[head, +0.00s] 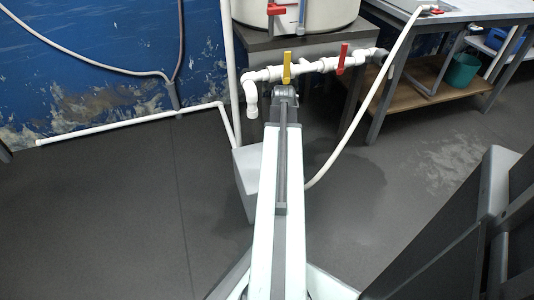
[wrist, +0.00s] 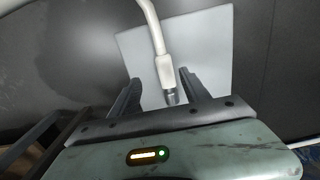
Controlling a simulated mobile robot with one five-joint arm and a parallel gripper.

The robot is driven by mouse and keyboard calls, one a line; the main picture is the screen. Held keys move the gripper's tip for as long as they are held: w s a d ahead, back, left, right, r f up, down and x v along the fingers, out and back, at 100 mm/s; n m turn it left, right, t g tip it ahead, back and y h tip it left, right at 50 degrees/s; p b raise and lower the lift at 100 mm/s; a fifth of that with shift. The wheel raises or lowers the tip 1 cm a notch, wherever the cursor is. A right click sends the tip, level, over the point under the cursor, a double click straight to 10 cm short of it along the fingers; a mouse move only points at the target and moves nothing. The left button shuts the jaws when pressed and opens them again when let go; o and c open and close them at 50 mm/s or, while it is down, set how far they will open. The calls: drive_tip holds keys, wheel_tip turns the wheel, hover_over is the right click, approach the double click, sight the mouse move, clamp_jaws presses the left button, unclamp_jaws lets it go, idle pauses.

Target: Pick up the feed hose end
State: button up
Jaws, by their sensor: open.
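The feed hose end (wrist: 166,72) shows in the wrist view as a white sleeve with a grey metal tip, on a white hose coming from the top. My gripper (wrist: 160,78) is open, with one dark finger on each side of the hose end. The grey tip points back toward the palm, and gaps show between it and both fingers. In the head view a white hose (head: 360,125) curves down from the bench at the upper right and passes behind my arm. The hose end and my gripper are hidden there.
A light grey box (head: 243,180) stands on the floor, partly behind my arm; its pale face (wrist: 205,45) lies behind the hose end in the wrist view. White pipework (head: 315,67) with yellow and red valve handles stands beyond.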

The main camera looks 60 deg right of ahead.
drive_tip(key=shift+w+a+f+b, duration=0.1)
drive_tip(key=shift+w+f+b, duration=0.05)
drive_tip(key=shift+f+b, duration=0.45)
drive_tip(key=shift+w+a+f+b, duration=0.1)
drive_tip(key=shift+f+b, duration=0.25)
drive_tip(key=shift+f, duration=0.4)
wheel_tip(320, 180, down, 5)
drive_tip(key=b, duration=0.5)
drive_tip(key=shift+a, duration=0.1)
drive_tip(key=shift+r, duration=0.15)
clamp_jaws()
